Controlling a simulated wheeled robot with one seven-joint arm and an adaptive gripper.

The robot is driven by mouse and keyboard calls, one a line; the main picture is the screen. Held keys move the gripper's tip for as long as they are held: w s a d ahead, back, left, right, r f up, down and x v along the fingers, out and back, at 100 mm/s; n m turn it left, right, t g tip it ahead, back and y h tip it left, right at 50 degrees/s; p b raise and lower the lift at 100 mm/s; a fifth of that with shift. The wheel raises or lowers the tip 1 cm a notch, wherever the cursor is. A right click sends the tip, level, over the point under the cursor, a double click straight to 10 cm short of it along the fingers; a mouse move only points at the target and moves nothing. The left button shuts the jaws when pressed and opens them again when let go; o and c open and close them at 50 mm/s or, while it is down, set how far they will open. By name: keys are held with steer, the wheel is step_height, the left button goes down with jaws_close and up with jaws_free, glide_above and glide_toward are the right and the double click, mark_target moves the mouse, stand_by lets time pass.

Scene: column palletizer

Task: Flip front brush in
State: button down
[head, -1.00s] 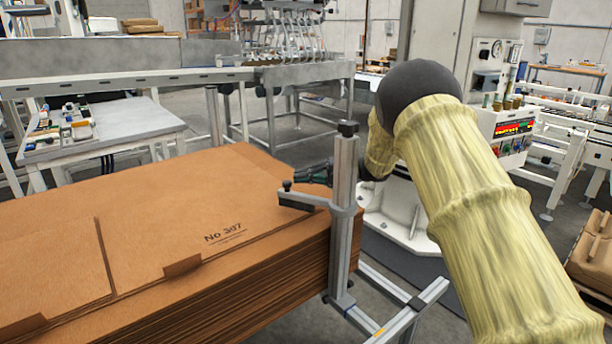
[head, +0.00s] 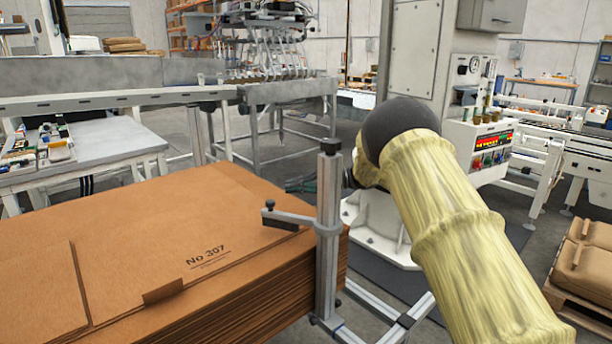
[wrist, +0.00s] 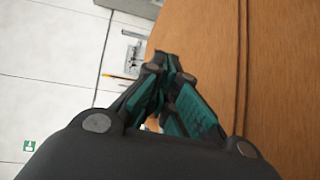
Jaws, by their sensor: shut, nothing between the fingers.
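The front brush (head: 280,224) is a small dark block under a short grey swing arm, with a black knob at its end. The swing arm is fixed to an upright aluminium post (head: 328,200) at the cardboard stack's corner and points left over the stack's top. My gripper (head: 290,187) is shut and empty. It is beyond the brush and the post, partly hidden by the post, and looks apart from the brush. In the wrist view its teal fingers (wrist: 164,62) meet at the tips beside the brown cardboard. I cannot make out the brush there.
The stack of flat cardboard (head: 140,240), marked No 307, fills the lower left. A grey rail frame (head: 375,318) runs along the floor by the post. A conveyor (head: 110,100) and a side table (head: 110,140) stand behind. Sacks on a pallet (head: 580,262) are at the right.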

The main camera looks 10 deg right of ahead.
steer(key=w+d+r, duration=0.1)
steer(key=w+d, duration=0.5)
steer(key=shift+r, duration=0.2)
steer(key=shift+w+r, duration=0.1)
stand_by(0.3)
